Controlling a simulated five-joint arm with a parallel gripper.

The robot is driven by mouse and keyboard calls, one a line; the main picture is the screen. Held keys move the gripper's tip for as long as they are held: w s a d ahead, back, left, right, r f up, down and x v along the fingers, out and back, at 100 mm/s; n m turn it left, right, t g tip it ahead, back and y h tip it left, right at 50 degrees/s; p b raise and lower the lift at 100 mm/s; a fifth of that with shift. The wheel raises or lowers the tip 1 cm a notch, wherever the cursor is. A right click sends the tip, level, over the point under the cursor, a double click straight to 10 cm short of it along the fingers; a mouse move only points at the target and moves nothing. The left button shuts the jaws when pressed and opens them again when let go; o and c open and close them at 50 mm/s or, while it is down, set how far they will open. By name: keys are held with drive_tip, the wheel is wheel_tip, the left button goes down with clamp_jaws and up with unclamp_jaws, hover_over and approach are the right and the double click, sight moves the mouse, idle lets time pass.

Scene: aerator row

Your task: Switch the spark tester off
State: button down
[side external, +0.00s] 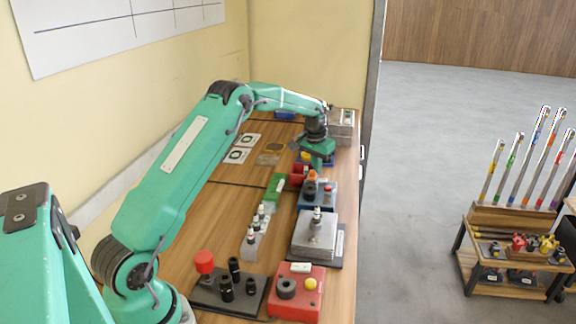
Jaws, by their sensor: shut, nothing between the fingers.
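My gripper (317,165) is shut and empty, pointing down at the far end of the bench. It is over or close to a blue box with red, orange and black parts on top (318,195); I cannot tell whether it touches anything. No label is readable, so I cannot tell which device is the spark tester. Nearer are a grey box with a small upright fitting (315,238) and a red box with a black knob and a yellow button (299,293). My gripper hides part of the devices behind it.
A grey block (341,123) stands at the far end. A wall runs along the left.

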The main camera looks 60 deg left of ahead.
drive_tip(key=shift+r, duration=2.35)
drive_tip(key=s+d+r+m+t, duration=0.2)
drive_tip(key=s+d+r, duration=1.4)
drive_tip(key=s+d+f+t, duration=0.1)
drive_tip(key=s+d+f, duration=0.1)
drive_tip(key=s, duration=0.8)
drive_tip(key=s+d+f+m+t, duration=0.1)
drive_tip(key=s+d, duration=0.4)
drive_tip(key=s, duration=0.5)
drive_tip(key=shift+s+f+h, duration=0.15)
drive_tip(key=shift+f+h, duration=0.15)
drive_tip(key=shift+f, duration=0.05)
